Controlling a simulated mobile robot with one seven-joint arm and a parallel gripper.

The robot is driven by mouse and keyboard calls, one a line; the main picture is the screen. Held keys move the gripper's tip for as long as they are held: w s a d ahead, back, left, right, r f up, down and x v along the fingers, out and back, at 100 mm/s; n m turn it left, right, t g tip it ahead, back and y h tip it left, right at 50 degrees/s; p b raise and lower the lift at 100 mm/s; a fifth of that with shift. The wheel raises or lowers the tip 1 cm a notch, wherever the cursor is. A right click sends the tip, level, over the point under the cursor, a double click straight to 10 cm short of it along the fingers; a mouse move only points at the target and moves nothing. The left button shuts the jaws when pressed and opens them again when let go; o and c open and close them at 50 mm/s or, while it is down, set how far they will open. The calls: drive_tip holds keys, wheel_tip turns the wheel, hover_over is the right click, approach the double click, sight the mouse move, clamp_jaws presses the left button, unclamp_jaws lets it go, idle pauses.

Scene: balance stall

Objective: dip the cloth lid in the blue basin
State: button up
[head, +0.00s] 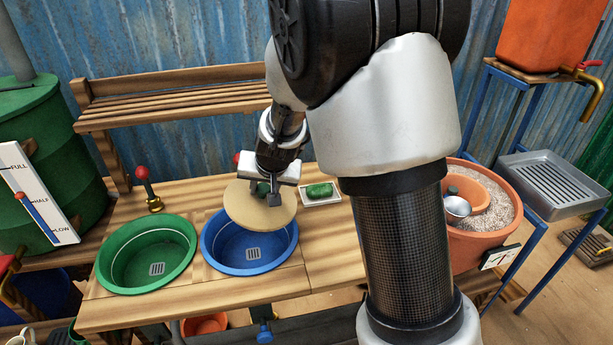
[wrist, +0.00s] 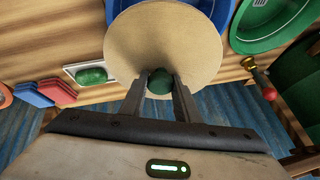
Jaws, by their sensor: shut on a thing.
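The cloth lid is a round tan disc (head: 250,210) with a dark green knob. My gripper (head: 269,194) is shut on the knob and holds the lid tilted above the back part of the blue basin (head: 283,259). In the wrist view the fingers (wrist: 160,88) sit on both sides of the green knob, and the lid (wrist: 163,40) spreads out beyond them. The blue basin (wrist: 213,8) shows partly behind the lid there. The basin is set in the wooden counter, with a drain grate at its bottom. I cannot tell whether the lid touches the basin rim.
A green basin (head: 180,250) sits left of the blue one, with a red-knobbed tap (head: 147,186) behind it. Green soap (head: 319,190) lies on a white dish to the right. A terracotta pot (head: 485,235) stands farther right. A slatted shelf (head: 180,98) runs behind the counter.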

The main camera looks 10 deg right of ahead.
sight(247, 199)
drive_tip(key=a, duration=0.3)
drive_tip(key=shift+s+a+r+p, duration=0.1)
drive_tip(key=shift+s+a+p, duration=0.05)
drive_tip(key=shift+a+p, duration=0.15)
drive_tip(key=shift+a+f, duration=0.25)
drive_tip(key=shift+a, duration=0.05)
wheel_tip(247, 199, down, 10)
drive_tip(key=b, duration=1)
wheel_tip(247, 199, up, 8)
drive_tip(key=p, duration=0.8)
drive_tip(key=shift+r, duration=0.2)
drive_tip(key=shift+r, duration=0.1)
idle(1.6)
wheel_tip(247, 199, up, 4)
drive_tip(key=p, duration=0.3)
drive_tip(key=shift+p, duration=0.4)
